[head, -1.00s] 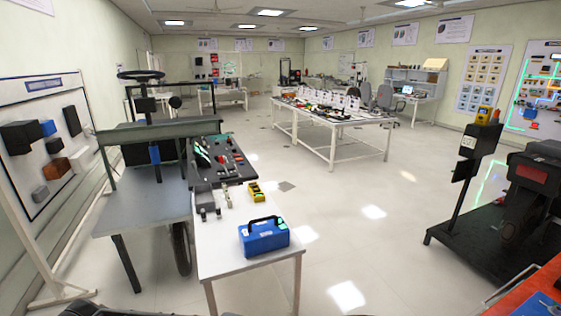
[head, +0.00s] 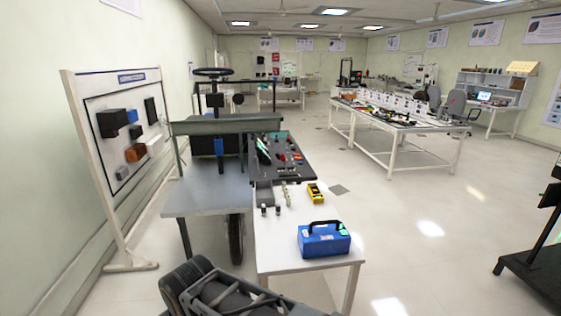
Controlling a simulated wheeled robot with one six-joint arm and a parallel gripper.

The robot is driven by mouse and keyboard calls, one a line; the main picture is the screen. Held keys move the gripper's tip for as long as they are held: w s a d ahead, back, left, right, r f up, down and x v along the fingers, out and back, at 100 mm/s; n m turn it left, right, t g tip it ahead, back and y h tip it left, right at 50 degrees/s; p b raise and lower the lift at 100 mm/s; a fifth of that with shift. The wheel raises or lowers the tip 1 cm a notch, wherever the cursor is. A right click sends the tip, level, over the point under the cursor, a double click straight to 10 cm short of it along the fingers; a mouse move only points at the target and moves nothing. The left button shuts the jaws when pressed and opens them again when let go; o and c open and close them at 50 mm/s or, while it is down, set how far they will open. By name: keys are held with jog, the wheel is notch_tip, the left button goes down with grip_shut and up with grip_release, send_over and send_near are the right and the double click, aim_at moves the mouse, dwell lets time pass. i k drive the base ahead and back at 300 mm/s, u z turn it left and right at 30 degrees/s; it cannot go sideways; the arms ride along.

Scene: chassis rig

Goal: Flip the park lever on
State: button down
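The chassis rig (head: 205,196) stands at centre left, a grey bench with a steering wheel (head: 212,72) on a column above it. At its right is a dark panel (head: 290,172) with several small coloured parts. My gripper is not recognisable in view.
A blue case (head: 323,240) and a yellow device (head: 315,192) sit on the white table (head: 285,262). A display board (head: 125,140) stands left. Open floor lies right of the table.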

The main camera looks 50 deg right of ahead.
aim_at(282, 155)
jog(key=u, duration=0.05)
jog(key=i, duration=2.95)
jog(key=z, duration=2.85)
jog(key=i, duration=1.05)
jog(key=z, duration=0.05)
